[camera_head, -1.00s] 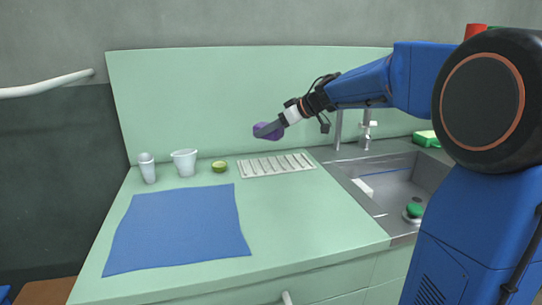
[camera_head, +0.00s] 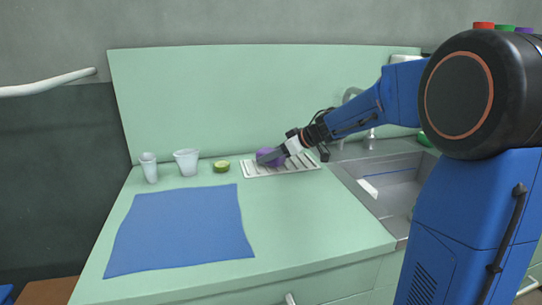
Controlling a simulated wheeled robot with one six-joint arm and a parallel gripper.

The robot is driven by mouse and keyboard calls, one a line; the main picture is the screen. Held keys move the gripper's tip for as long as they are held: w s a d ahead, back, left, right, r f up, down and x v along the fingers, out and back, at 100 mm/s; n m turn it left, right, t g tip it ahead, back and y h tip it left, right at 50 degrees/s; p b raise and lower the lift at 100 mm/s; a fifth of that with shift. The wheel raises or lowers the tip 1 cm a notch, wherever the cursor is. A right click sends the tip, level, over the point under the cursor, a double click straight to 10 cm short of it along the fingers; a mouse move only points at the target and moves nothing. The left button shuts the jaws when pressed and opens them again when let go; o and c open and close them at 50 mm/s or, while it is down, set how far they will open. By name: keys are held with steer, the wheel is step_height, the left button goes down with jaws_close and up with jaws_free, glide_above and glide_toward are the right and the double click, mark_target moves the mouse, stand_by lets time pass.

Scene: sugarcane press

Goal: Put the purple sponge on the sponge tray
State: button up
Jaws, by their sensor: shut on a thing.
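The purple sponge (camera_head: 268,155) is in my gripper (camera_head: 271,158), which is shut on it. The sponge is low over the back middle of the sponge tray (camera_head: 256,172), a pale slatted tray on the green counter near the back panel. Gripper and sponge cover part of the tray's far edge. I cannot tell whether the sponge touches the tray.
Left of the tray stand a green round thing (camera_head: 221,166) and two pale cups (camera_head: 187,162) (camera_head: 149,168). A blue cloth (camera_head: 180,228) lies on the front left of the counter. The sink (camera_head: 390,187) is to the right. The counter in front of the tray is clear.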

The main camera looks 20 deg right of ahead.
steer(key=o, duration=1.2)
steer(key=shift+f, duration=0.1)
steer(key=v, duration=1.2)
